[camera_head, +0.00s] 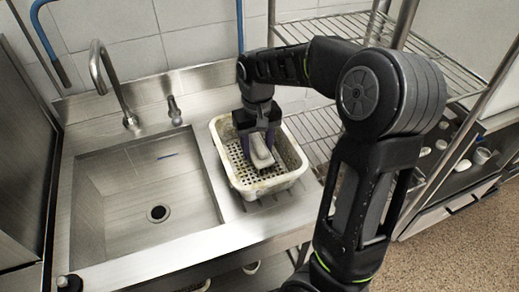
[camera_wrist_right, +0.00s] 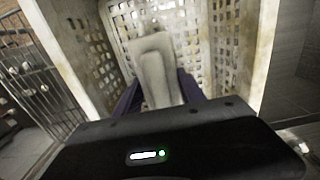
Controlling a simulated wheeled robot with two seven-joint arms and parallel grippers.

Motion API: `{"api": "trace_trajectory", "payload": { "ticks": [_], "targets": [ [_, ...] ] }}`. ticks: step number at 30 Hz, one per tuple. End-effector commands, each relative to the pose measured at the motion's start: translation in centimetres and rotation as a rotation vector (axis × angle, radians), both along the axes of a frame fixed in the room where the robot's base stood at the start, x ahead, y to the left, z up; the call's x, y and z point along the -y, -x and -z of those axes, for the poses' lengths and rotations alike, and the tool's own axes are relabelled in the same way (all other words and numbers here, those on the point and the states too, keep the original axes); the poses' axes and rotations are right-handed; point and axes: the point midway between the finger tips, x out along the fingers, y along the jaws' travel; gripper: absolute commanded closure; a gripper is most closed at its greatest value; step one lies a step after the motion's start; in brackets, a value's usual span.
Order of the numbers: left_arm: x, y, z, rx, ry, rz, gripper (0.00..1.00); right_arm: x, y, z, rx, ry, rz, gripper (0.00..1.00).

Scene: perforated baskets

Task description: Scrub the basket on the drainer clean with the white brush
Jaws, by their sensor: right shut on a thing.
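The perforated basket (camera_head: 288,178) stands on the drainer (camera_head: 235,206) to the right of the sink. It is off-white with brownish dirt on its walls and floor. My right gripper (camera_head: 258,142) reaches down into the basket and is shut on the white brush (camera_head: 262,155). In the right wrist view the brush (camera_wrist_right: 157,72) lies between the purple fingers, in front of the basket's stained perforated wall (camera_wrist_right: 226,45). The brush's bristles are hidden, so I cannot tell whether they touch the basket. My left gripper is not in view.
The empty sink basin (camera_head: 120,205) with its tap (camera_head: 105,75) is to the left of the basket. A wire shelf (camera_head: 325,40) stands behind and to the right. A shelf unit at the far right holds small white dishes (camera_head: 481,156).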

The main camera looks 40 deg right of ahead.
Motion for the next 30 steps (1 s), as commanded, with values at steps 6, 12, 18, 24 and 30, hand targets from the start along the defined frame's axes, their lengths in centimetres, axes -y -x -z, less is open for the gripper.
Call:
{"api": "trace_trajectory", "payload": {
  "ticks": [6, 12, 18, 24, 30],
  "targets": [
    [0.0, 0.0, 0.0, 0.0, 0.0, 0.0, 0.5, 0.2, -0.6, 0.2, 0.0, 0.001, 0.0, 0.94],
    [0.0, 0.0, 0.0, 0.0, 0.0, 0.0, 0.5, 0.2, -0.5, 0.3, 0.0, 0.001, 0.0, 0.94],
    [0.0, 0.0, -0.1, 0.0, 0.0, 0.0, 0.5, -0.3, 0.2, 0.2, -0.003, -0.001, 0.0, 0.94],
    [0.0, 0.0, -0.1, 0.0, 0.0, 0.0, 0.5, -1.0, 1.5, 0.1, -0.005, -0.001, 0.0, 0.94],
    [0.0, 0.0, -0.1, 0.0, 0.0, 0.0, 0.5, -1.2, 1.9, 0.1, -0.005, -0.001, 0.001, 0.94]
  ]
}}
